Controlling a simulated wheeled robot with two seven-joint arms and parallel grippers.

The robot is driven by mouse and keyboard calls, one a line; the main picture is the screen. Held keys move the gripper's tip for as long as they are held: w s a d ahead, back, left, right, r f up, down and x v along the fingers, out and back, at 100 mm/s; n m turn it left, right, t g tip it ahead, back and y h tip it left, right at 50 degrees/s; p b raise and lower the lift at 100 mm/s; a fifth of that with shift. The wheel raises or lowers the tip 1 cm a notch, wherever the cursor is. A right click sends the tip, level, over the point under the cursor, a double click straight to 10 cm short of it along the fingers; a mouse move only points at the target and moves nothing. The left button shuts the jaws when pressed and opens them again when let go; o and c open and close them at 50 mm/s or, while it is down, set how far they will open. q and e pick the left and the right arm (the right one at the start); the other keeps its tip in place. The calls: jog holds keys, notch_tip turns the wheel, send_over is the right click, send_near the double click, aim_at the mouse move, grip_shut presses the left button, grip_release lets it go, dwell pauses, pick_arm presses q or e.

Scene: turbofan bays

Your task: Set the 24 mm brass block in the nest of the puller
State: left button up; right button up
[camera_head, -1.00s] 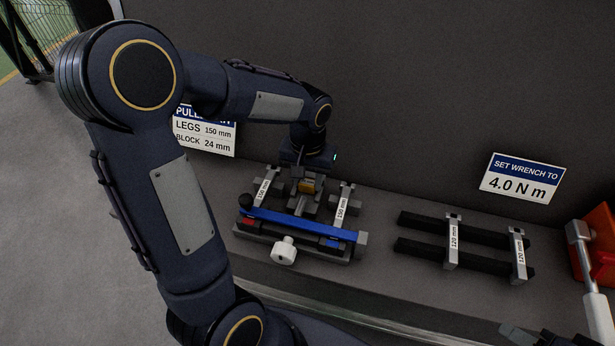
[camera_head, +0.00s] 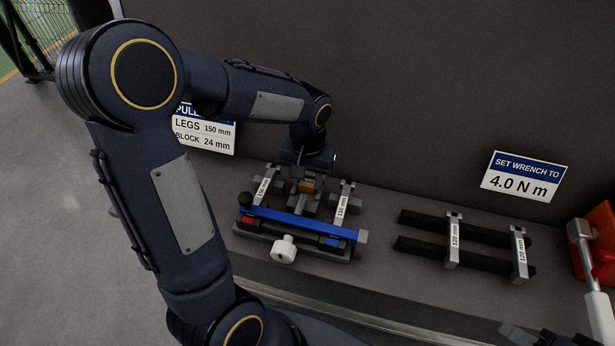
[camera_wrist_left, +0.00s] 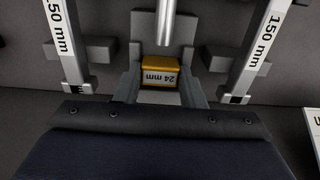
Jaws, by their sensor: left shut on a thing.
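The brass block (camera_wrist_left: 160,72), labelled 24 mm, sits between the fingers of my left gripper (camera_wrist_left: 158,88) in the left wrist view. My left gripper (camera_head: 308,184) is shut on it over the puller, and the brass block also shows small in the head view (camera_head: 307,186). The puller (camera_head: 300,212) has a blue bar and two legs marked 150 mm (camera_head: 342,205). A grey bracket and a round steel rod (camera_wrist_left: 166,20) stand right by the block in the wrist view. Whether the block touches the nest is hard to tell.
Two spare legs marked 120 mm (camera_head: 452,240) lie across black rails to the right. A white knob (camera_head: 284,249) sticks out in front of the puller. A wrench (camera_head: 590,270) and an orange holder (camera_head: 600,238) stand at the far right. A dark wall rises behind the bench.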

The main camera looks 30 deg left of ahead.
pick_arm(q)
jog(key=o, duration=1.2)
notch_tip(320, 180, up, 8)
jog(key=shift+f, duration=0.2)
notch_tip(320, 180, up, 6)
jog(key=p, duration=0.5)
jog(key=shift+r, duration=0.1)
jog(key=s+d+t+h, duration=0.1)
jog(key=s+t, duration=0.1)
jog(key=s, duration=0.3)
jog(key=s+d+t+h, duration=0.1)
jog(key=s, duration=0.5)
jog(key=s+d+r+m+t+h, duration=0.1)
jog(key=s+d+t, duration=0.1)
jog(key=s, duration=0.4)
jog(key=shift+t+h, duration=0.3)
jog(key=shift+h, duration=0.1)
